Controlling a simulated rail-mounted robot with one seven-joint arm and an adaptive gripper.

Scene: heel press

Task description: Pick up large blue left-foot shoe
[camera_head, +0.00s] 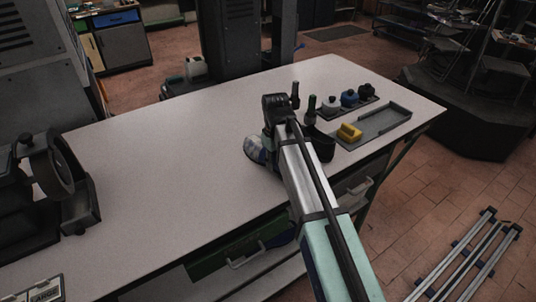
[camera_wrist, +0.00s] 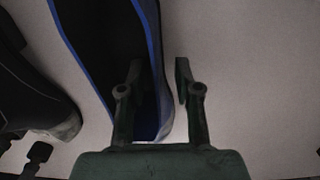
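A blue-trimmed shoe (camera_wrist: 152,35) with a dark inside lies under my gripper (camera_wrist: 158,80) in the wrist view. My gripper is open. Its left finger is over the shoe's opening and its right finger is outside, over the table, with the shoe's side wall between them. I cannot tell whether the fingers touch the wall. In the head view, a pale and blue part of a shoe (camera_head: 254,148) shows left of my arm, which hides the rest and the fingertips. Size and left or right foot cannot be told.
A black shoe (camera_wrist: 35,100) lies close on the left in the wrist view. A dark machine (camera_head: 55,185) stands at left. The table's middle left is clear.

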